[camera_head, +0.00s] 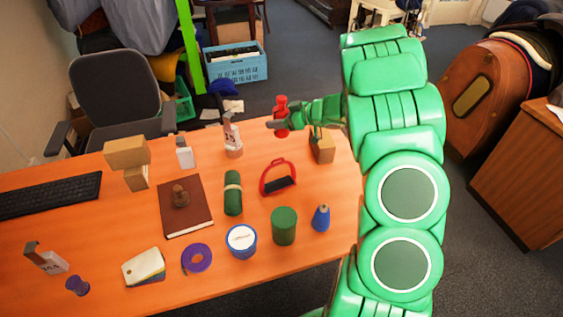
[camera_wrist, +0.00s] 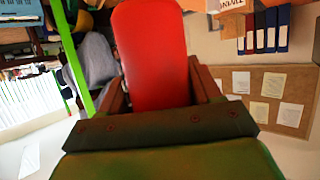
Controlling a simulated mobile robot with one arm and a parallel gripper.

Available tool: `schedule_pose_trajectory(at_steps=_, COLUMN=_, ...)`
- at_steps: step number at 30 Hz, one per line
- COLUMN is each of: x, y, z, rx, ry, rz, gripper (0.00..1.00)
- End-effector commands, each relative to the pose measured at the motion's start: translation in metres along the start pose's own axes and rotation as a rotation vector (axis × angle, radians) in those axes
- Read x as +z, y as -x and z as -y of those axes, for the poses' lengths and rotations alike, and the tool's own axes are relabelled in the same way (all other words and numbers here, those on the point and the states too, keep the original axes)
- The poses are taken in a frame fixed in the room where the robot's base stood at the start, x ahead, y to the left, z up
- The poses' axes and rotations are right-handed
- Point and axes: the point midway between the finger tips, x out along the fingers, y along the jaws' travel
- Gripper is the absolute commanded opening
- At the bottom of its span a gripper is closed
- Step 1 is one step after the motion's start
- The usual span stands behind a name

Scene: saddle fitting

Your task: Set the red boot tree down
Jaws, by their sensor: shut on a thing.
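The red boot tree (camera_head: 281,112) is held up at the far right part of the orange table, in the head view. My gripper (camera_head: 277,122) is shut on it, and my green arm reaches in from the right. In the wrist view the red boot tree (camera_wrist: 152,55) stands out between the two brown fingers of my gripper (camera_wrist: 160,92). It looks clear of the tabletop, but its exact height is hard to tell. Part of it is hidden behind the fingers.
Bare tabletop shows between things.

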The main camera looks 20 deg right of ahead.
Motion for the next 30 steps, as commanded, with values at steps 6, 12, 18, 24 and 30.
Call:
schedule_pose_trajectory(at_steps=6, x=0.024, y=-0.011, z=0.000, rx=0.000, ry=-0.002, rz=0.000, gripper=0.27)
schedule_pose_trajectory(at_steps=12, x=0.036, y=-0.015, z=0.000, rx=0.001, ry=0.000, rz=-0.001, gripper=0.27)
schedule_pose_trajectory(at_steps=18, x=0.062, y=-0.026, z=0.000, rx=-0.001, ry=-0.004, rz=-0.001, gripper=0.27)
schedule_pose_trajectory(at_steps=24, x=0.079, y=-0.034, z=0.000, rx=0.000, ry=0.000, rz=-0.002, gripper=0.27)
schedule_pose_trajectory(at_steps=30, x=0.085, y=-0.036, z=0.000, rx=0.000, ry=0.000, rz=-0.002, gripper=0.27)
